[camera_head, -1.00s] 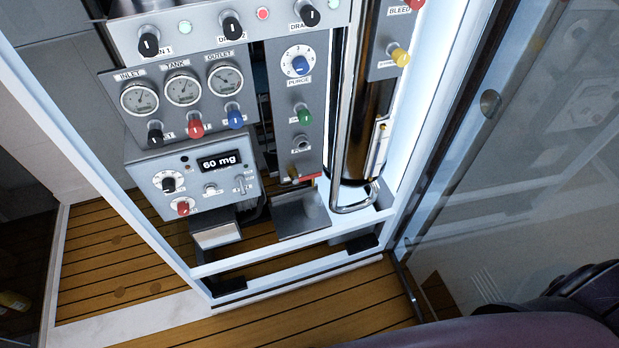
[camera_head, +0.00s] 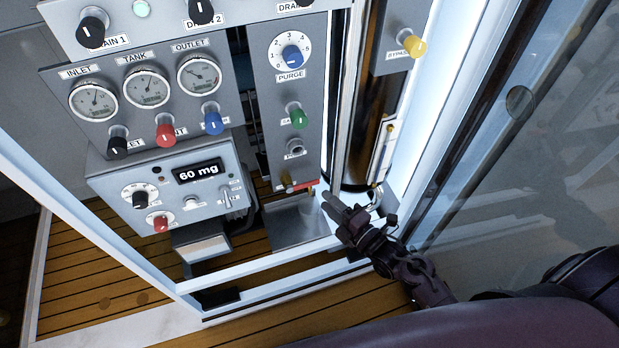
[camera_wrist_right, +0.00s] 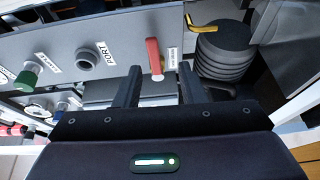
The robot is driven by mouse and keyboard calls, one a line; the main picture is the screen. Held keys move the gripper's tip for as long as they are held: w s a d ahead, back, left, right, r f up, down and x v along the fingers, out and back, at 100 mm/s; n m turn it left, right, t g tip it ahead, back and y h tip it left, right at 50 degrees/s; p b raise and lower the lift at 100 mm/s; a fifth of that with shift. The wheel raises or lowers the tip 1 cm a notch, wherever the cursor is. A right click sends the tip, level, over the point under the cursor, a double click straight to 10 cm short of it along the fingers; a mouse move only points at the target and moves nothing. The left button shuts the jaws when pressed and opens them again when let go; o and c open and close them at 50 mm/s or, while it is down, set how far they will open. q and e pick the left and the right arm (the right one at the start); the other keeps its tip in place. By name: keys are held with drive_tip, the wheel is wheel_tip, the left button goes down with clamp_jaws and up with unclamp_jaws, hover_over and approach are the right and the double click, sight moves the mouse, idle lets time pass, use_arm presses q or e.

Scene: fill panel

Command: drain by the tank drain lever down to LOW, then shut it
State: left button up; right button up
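A red lever (camera_head: 300,187) sits at the foot of the narrow PURGE panel, above a metal tray. I cannot tell which of the two is the tank drain lever. The tall tank (camera_head: 354,130) carries a narrow level strip (camera_head: 383,150); its level is unreadable. My right gripper (camera_head: 337,208) is open and empty near the tank's foot, apart from both levers. My left gripper is out of view.
The TANK gauge (camera_head: 147,88) stands between INLET and OUTLET gauges. The metal tray (camera_head: 290,222) lies below the red lever. A white frame post and a glass door (camera_head: 500,170) stand close on the right. A PORT fitting (camera_wrist_right: 86,59) is left of the red lever.

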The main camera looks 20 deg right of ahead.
sight(311, 185)
drive_tip(key=x, duration=0.5)
drive_tip(key=r+x, duration=0.1)
drive_tip(key=x, duration=0.2)
drive_tip(key=shift+a, duration=0.1)
clamp_jaws()
